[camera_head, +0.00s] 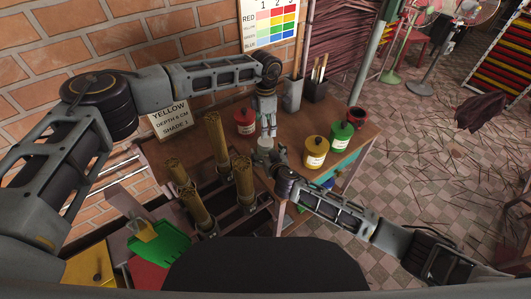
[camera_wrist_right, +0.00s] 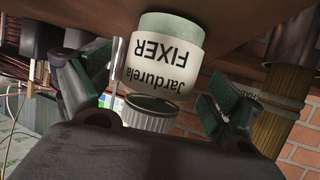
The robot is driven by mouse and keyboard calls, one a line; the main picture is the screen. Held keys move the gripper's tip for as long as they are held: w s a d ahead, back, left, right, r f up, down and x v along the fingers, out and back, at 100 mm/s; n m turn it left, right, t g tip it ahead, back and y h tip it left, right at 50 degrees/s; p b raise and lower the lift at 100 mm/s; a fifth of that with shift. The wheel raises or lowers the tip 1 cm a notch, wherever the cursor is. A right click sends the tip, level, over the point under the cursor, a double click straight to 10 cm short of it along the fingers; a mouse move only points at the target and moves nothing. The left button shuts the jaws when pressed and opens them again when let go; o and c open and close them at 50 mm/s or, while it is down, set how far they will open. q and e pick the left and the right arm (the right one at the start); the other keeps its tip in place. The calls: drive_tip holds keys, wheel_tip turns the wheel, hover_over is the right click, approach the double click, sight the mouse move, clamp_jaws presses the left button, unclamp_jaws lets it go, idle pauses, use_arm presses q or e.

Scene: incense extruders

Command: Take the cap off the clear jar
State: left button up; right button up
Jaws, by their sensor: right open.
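The clear jar (camera_wrist_right: 166,55) has a white label reading "Jardurela FIXER" and shows upside down in the right wrist view, standing on the table. Its ribbed grey cap (camera_wrist_right: 150,117) is at the label end, with a dark band between; I cannot tell whether it is fully seated. In the head view the jar (camera_head: 264,143) is small and partly hidden between my grippers. My right gripper (camera_wrist_right: 152,95) is open, with one finger on each side of the jar and cap. My left gripper (camera_head: 267,130) points down just above the jar; its finger gap is too small to judge.
A red jar (camera_head: 245,121) stands left of the grippers; yellow (camera_head: 315,152) and green (camera_head: 341,136) jars stand right. Bundled incense extruders (camera_head: 218,142) rise at the left. A brush holder (camera_head: 316,88) is behind. Some wooden table (camera_head: 290,118) is bare behind the yellow jar.

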drive_tip(key=shift+w+a+f, duration=0.15)
drive_tip(key=shift+w+f, duration=0.1)
drive_tip(key=shift+w, duration=0.3)
